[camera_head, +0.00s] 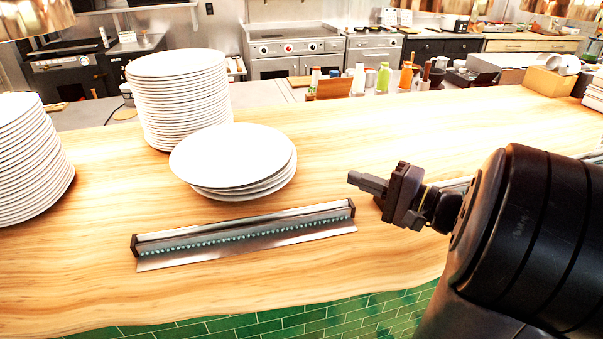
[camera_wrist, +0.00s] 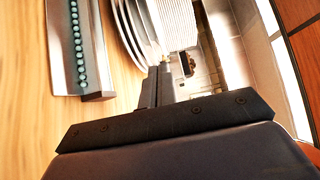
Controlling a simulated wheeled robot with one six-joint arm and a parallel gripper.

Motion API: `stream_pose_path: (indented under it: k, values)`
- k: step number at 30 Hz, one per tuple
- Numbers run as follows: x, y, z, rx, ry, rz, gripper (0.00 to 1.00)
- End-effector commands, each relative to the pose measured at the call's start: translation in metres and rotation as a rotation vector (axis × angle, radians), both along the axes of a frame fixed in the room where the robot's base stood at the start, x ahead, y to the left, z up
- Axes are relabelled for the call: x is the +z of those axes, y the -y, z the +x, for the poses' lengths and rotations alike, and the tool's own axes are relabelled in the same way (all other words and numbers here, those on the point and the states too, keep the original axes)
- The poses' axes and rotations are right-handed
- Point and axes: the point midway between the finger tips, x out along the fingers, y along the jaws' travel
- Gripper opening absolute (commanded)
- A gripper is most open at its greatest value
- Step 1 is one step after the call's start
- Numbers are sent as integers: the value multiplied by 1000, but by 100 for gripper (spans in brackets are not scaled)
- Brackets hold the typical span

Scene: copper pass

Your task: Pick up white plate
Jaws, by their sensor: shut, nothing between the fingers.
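White plates stand in several stacks on the wooden counter. A short stack of a few plates (camera_head: 233,157) lies in the middle left, its top plate slightly off-centre. A tall stack (camera_head: 178,95) stands right behind it, and another tall stack (camera_head: 28,160) is cut off by the left edge. My gripper (camera_head: 352,180) is shut and empty, above the counter to the right of the short stack and apart from it. In the wrist view, the fingers (camera_wrist: 157,86) point towards the short stack (camera_wrist: 128,30), with a tall stack (camera_wrist: 172,22) beyond.
A metal ticket rail (camera_head: 245,236) with greenish beads lies in front of the short stack. It also shows in the wrist view (camera_wrist: 78,50). The wooden counter (camera_head: 400,130) is clear behind my gripper. Bottles (camera_head: 383,77) and an orange box (camera_head: 550,80) stand farther back.

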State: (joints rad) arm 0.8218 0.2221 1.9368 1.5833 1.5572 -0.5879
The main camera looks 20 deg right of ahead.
Motion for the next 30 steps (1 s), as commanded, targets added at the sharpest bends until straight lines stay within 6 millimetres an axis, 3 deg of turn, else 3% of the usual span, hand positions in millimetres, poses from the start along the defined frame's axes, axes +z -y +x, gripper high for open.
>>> stream_pose_path:
  k: [20,24,30]
  values:
    - [2,-70,75,9,-4,-2,0]
    - [2,-90,74,7,-3,-1,0]
    - [1,-104,75,4,-3,-1,0]
